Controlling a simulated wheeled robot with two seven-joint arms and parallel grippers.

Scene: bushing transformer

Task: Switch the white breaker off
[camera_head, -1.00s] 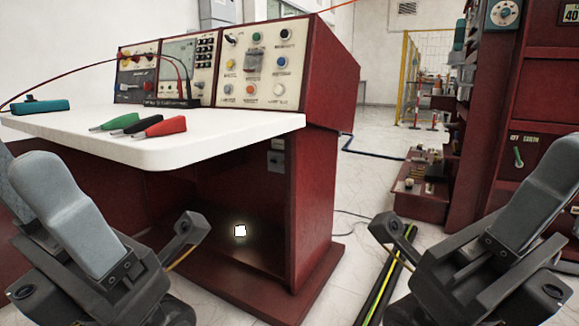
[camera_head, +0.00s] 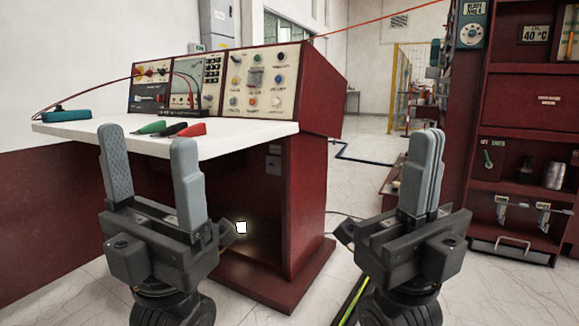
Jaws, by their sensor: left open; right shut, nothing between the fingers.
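I cannot single out the white breaker for certain. The sloped control panel (camera_head: 256,78) above the desk has several coloured knobs and a central grey switch. My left gripper (camera_head: 150,150) is upright in front of the desk, its fingers apart and empty. My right gripper (camera_head: 428,150) is upright to the right of the desk, its fingers together with nothing between them.
The white desktop (camera_head: 85,132) carries green, black and red probes (camera_head: 172,129) and a teal device (camera_head: 66,116). A red cabinet (camera_head: 520,110) stands at the right with a green lever, a metal can and hanging switches. A yellow fence (camera_head: 403,85) is behind.

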